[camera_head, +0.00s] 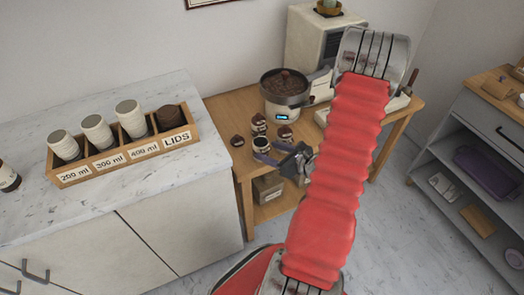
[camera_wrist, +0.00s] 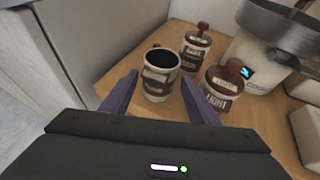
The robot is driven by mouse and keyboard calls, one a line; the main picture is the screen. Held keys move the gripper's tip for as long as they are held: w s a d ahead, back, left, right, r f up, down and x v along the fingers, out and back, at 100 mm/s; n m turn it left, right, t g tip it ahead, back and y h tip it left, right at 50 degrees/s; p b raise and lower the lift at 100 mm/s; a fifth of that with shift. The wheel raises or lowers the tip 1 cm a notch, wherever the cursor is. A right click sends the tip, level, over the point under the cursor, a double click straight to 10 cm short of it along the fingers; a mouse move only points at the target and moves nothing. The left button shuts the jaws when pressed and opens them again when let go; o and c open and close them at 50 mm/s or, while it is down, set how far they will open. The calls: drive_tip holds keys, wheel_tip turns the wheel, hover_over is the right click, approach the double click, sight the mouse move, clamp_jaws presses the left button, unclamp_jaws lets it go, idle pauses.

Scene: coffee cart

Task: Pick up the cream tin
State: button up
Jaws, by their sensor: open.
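The cream tin (camera_wrist: 155,87) is a short cream cylinder with a dark label band and a dark, open-looking top. It stands upright on the wooden table, between the two purple fingers of my gripper (camera_wrist: 160,82) in the wrist view. The fingers are apart, and I cannot tell whether either touches it. In the head view the tin (camera_head: 261,145) stands just beyond my gripper (camera_head: 263,153). Its lower part is hidden there.
Brown-capped jars (camera_wrist: 195,48) and (camera_wrist: 222,82) stand close behind and right of the tin. Another jar (camera_head: 285,134) is nearby. The grinder (camera_head: 285,88) stands behind them. A cup and lid box (camera_head: 125,155) is on the left counter.

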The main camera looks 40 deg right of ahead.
drive_tip(key=x, duration=0.5)
idle(0.5)
drive_tip(key=c, duration=1)
drive_tip(key=shift+r, duration=0.2)
drive_tip(key=shift+r, duration=4.85)
